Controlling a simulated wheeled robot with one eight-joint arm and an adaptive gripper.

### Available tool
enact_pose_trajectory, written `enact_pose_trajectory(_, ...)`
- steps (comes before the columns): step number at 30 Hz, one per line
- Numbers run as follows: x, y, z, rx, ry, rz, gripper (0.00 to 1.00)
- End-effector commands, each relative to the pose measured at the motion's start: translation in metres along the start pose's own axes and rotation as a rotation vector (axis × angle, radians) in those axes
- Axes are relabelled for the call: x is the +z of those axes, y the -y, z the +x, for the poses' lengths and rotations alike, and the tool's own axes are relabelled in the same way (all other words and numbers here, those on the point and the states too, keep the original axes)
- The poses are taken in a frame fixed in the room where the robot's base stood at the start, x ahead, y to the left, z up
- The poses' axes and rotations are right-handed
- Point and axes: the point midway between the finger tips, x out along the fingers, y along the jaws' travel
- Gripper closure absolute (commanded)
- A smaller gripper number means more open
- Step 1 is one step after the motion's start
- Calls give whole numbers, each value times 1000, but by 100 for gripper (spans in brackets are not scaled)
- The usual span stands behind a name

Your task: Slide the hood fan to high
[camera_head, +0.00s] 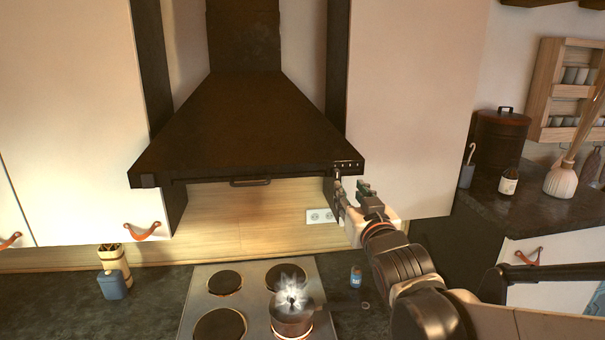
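The dark brown range hood (245,125) hangs between white cabinets. A small control strip (347,164) with several pale marks sits at the right end of its front lip. The slider and its setting are too small to make out. My gripper (344,184) reaches up from the lower right, its fingertips just below the left part of the strip. I cannot tell whether they touch the strip or slider, or how far apart they are. Nothing large is in the gripper.
Below is a cooktop (246,293) with several burners and a steaming pot (291,318), its handle pointing right under my arm. A blue bottle (355,277) stands beside it. A white cabinet (415,110) borders the hood on the right.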

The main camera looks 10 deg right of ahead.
Motion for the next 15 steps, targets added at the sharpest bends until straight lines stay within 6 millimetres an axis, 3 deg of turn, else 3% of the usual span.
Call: enact_pose_trajectory(15,-1,0,78,0,1,0,68)
